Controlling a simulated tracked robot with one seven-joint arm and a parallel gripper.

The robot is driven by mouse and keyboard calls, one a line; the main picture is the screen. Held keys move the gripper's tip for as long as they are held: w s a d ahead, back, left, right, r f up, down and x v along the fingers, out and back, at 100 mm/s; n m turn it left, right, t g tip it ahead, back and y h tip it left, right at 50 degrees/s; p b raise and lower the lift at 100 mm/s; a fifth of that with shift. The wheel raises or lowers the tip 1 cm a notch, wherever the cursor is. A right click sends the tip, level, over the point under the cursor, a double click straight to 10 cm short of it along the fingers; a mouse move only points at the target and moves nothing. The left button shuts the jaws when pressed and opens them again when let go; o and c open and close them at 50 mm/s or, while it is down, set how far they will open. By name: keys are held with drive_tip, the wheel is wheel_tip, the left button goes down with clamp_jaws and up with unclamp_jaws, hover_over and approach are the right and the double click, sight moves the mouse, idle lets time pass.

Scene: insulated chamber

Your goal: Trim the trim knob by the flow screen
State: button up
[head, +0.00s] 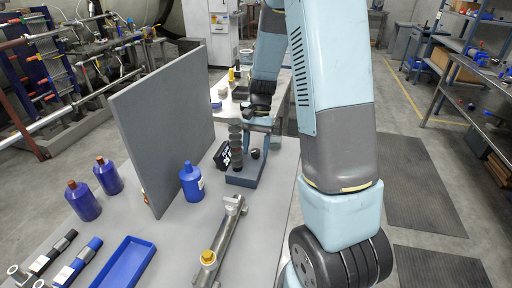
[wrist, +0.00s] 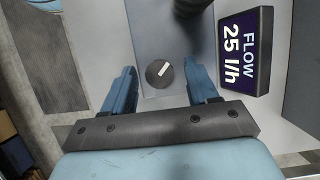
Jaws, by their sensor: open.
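The trim knob (wrist: 154,78) is a round dark knob with a white pointer mark, on a grey-blue base plate (wrist: 150,30). In the wrist view its mark points up and to the right. The flow screen (wrist: 246,50) is a dark panel to its right and reads "FLOW 25 l/h". In the head view the knob (head: 255,154) and the screen (head: 222,157) sit on the bench below my arm. My gripper (wrist: 160,68) is open, its two blue fingers on either side of the knob in the picture. I cannot tell its height above the knob or any contact.
A dark ribbed column (head: 236,145) stands beside the knob. A blue bottle (head: 192,183) and a tall grey panel (head: 165,120) stand to the left. A metal pipe fitting (head: 222,240) and a blue tray (head: 125,264) lie nearer on the bench.

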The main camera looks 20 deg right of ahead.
drive_tip(key=c, duration=1)
drive_tip(key=n, duration=0.2)
drive_tip(key=n+h, duration=0.1)
drive_tip(key=n, duration=0.1)
drive_tip(key=shift+w+a+h, duration=0.1)
drive_tip(key=shift+a+h, duration=0.05)
drive_tip(key=shift+h, duration=0.15)
drive_tip(key=shift+c, duration=0.3)
drive_tip(key=o, duration=1.1)
drive_tip(key=shift+c, duration=0.2)
drive_tip(key=v, duration=1.3)
drive_tip(key=shift+w+r, duration=0.25)
drive_tip(key=shift+w, duration=0.25)
